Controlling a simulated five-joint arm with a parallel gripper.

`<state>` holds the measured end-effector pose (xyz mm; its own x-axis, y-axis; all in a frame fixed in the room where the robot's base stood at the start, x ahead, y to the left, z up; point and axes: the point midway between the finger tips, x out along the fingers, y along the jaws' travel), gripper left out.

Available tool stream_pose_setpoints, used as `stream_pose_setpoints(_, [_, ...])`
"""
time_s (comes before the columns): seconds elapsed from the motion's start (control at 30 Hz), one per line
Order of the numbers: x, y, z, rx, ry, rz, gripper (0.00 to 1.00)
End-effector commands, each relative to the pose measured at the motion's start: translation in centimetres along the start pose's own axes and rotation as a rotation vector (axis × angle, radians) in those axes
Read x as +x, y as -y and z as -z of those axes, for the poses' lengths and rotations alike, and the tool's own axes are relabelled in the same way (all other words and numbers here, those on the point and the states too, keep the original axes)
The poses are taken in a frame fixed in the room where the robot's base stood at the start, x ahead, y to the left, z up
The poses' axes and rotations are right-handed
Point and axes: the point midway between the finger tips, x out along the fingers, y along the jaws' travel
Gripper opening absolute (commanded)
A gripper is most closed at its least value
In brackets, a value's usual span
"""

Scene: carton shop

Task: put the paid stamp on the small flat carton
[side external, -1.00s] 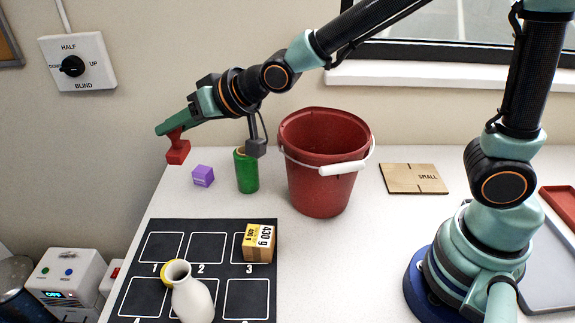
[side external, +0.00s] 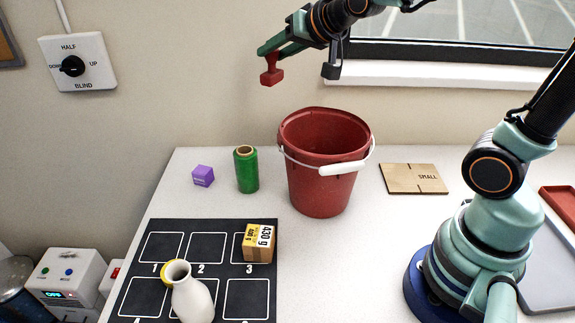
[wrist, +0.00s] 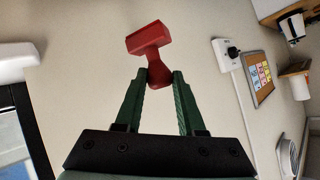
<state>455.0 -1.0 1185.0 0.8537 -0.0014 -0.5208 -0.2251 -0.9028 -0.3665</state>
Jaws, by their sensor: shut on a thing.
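The red stamp (side external: 271,71) is held in my gripper (side external: 268,53), high above the table and up and left of the red bucket. In the wrist view the stamp (wrist: 149,40) sits between the green fingertips of my gripper (wrist: 161,80), its block end pointing away from the fingers. The gripper is shut on its narrower handle. The small flat carton (side external: 413,179) lies flat on the table to the right of the bucket, brown, with the word SMALL on it. The stamp is well apart from the carton. Any marking on the stamp's face is hidden.
The red bucket (side external: 318,177) with a white handle stands between the green roll (side external: 246,171) and the carton. The table's middle front is clear.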

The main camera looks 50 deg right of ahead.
Motion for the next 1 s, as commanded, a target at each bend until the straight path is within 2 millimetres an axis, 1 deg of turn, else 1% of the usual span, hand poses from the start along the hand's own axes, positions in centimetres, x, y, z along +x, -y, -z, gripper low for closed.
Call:
stream_pose_setpoints(0.33, [0.1,0.2,-0.1,-0.002,0.000,0.003,0.00])
stream_pose_setpoints(0.37, [0.1,0.3,-0.1,-0.004,0.002,0.006,0.00])
stream_pose_setpoints(0.47, [0.7,1.6,-0.9,-0.020,0.015,0.030,0.00])
stream_pose_setpoints(0.57, [1.7,4.1,-2.7,-0.054,0.041,0.078,0.00])
stream_pose_setpoints(0.67, [2.8,7.5,-5.2,-0.099,0.074,0.143,0.00])
stream_pose_setpoints(0.7, [3.2,8.9,-6.3,-0.117,0.087,0.170,0.00])
stream_pose_setpoints(0.8, [3.8,12.1,-9.1,-0.160,0.116,0.233,0.00])
stream_pose_setpoints(0.9, [4.0,14.8,-11.6,-0.195,0.139,0.287,0.00])
stream_pose_setpoints(1.0, [4.1,16.7,-13.5,-0.221,0.157,0.325,0.00])
